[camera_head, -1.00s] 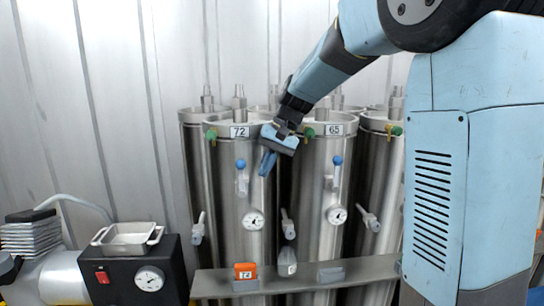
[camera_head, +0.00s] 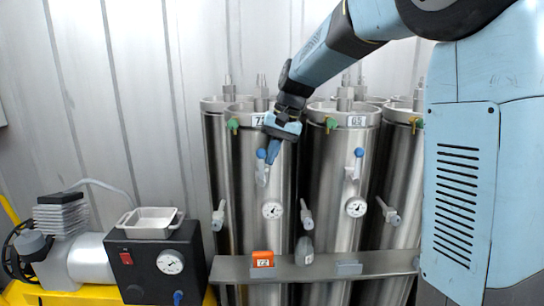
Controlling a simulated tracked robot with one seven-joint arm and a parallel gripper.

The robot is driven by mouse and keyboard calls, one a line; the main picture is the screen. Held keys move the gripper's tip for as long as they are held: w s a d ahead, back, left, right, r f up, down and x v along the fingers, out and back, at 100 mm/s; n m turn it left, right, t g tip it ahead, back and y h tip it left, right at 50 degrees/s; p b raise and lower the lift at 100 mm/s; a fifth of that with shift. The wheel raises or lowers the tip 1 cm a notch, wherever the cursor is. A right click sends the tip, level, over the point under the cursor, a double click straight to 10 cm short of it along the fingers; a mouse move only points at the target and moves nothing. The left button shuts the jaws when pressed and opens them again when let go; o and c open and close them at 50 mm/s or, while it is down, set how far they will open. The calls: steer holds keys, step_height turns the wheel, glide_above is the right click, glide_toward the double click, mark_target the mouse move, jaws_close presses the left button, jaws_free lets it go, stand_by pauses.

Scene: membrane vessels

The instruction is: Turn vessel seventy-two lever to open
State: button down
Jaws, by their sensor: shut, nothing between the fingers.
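Vessel 72 (camera_head: 248,205) is a tall steel cylinder with a partly covered number label (camera_head: 261,120) near its top. Its lever (camera_head: 262,174) is a pale handle on the front; a blue knob (camera_head: 261,154) shows at its upper end, so it stands roughly upright. My gripper (camera_head: 272,156) points down in front of the vessel's upper right part. Its blue fingers are shut and empty, close beside the knob in the picture. I cannot tell whether they touch it. The gripper hides part of the label and the vessel's right rim.
Below is a metal shelf (camera_head: 232,268) with an orange 72 tag (camera_head: 263,259). A black gauge box (camera_head: 160,268) with a white tray (camera_head: 148,231) and a pump (camera_head: 72,258) stand left.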

steer(key=shift+a+r, duration=0.15)
steer(key=shift+a, duration=0.3)
